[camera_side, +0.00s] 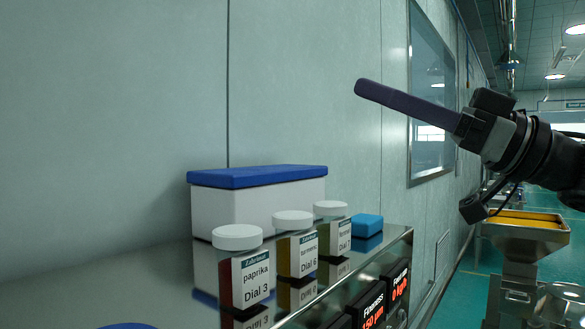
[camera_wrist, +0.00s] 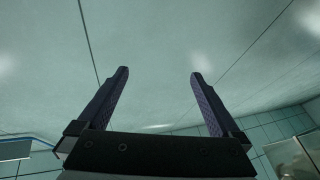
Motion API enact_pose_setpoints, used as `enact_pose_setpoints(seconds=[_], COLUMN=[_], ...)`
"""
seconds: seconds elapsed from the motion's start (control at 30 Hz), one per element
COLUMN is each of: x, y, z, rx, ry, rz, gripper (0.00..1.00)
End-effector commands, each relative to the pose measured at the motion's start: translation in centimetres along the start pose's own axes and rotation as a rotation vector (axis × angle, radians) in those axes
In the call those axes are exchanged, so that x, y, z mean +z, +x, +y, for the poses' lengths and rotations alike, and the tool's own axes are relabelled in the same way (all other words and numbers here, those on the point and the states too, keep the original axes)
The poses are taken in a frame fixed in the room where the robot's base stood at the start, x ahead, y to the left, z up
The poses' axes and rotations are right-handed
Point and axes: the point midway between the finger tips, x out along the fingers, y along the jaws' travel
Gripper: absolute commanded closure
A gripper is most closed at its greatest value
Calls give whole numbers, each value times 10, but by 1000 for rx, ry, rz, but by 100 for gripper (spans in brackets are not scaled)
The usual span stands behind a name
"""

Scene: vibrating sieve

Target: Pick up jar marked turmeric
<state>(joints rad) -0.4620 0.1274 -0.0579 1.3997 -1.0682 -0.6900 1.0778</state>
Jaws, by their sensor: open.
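Three clear jars with white lids stand in a row on a shiny metal top in the side view. The middle jar (camera_side: 296,250) has yellow contents and a label that seems to read turmeric, Dial 6. The front jar (camera_side: 240,268) is red and reads paprika, Dial 3. The rear jar (camera_side: 333,230) is marked Dial 7; its name is too small to read surely. My gripper (camera_side: 366,89) is well above and right of the jars, pointing left toward the wall. In the wrist view my gripper (camera_wrist: 159,73) is open and empty, with no jar in sight.
A white box with a blue lid (camera_side: 258,178) stands behind the jars. A small blue block (camera_side: 367,225) lies right of the rear jar. Fineness displays (camera_side: 372,303) are on the metal unit's front. The wall (camera_side: 300,90) rises behind; the air above the jars is clear.

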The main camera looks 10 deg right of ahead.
Motion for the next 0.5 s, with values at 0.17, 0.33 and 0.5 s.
enact_pose_setpoints(seconds=[0.17, 0.33, 0.5], x=[47, 75, 96], y=[-15, -28, -40], z=[11, 20, 29], rx=[21, 53, 89], ry=[58, 95, 123], rz=[-187, -301, -385], gripper=[0, 0, 0])
